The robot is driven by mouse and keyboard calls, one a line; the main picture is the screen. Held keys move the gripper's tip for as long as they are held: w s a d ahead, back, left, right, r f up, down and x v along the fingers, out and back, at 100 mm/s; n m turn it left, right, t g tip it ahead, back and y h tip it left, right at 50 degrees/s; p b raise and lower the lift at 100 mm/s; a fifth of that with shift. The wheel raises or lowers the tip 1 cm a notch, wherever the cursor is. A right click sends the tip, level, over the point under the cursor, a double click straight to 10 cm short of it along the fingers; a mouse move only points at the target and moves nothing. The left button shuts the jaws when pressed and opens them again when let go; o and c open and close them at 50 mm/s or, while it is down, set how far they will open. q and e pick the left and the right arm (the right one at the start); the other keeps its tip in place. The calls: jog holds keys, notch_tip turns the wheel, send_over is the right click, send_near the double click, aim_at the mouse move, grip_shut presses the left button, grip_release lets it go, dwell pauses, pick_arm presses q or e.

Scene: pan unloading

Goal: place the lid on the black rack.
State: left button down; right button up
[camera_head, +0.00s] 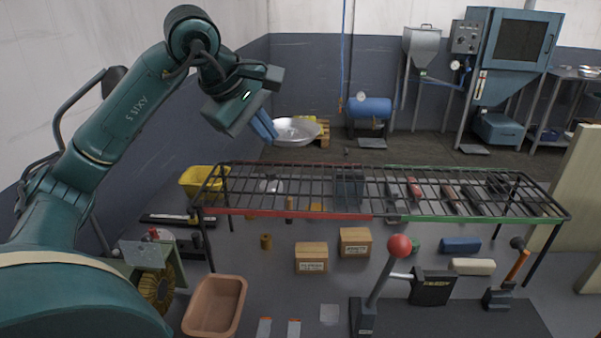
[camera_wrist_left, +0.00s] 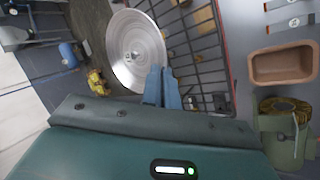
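The lid (camera_head: 297,131) is a round, shiny metal disc, seen in the head view behind the black rack, above its left half in the picture. My left gripper (camera_head: 265,126) has its blue fingers close together at the lid's left rim. In the left wrist view the fingers (camera_wrist_left: 162,70) overlap the near rim of the lid (camera_wrist_left: 135,35), which looks pinched between them and held in the air. The black rack (camera_head: 345,165) is a long wire grid on legs, with a red left front edge and a green right one. It also shows in the left wrist view (camera_wrist_left: 210,62). My right gripper is out of view.
A terracotta tray (camera_head: 214,305) and a lever with a red knob (camera_head: 398,246) stand in front. The rack's top looks clear.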

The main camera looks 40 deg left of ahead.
pick_arm(q)
jog(key=b, duration=0.1)
send_over(277, 191)
jog(key=s, duration=0.2)
jog(key=f, duration=0.4)
jog(key=shift+s+a+f, duration=0.2)
jog(key=shift+a+f, duration=0.05)
jog(key=shift+f, duration=0.05)
jog(key=shift+w+f+b, duration=0.15)
jog(key=shift+f+b, duration=0.45)
jog(key=shift+f, duration=1.85)
jog(key=shift+f, duration=0.2)
jog(key=c, duration=2)
grip_release()
jog(key=shift+o, duration=0.2)
jog(key=shift+r, duration=0.15)
jog(key=v, duration=1.2)
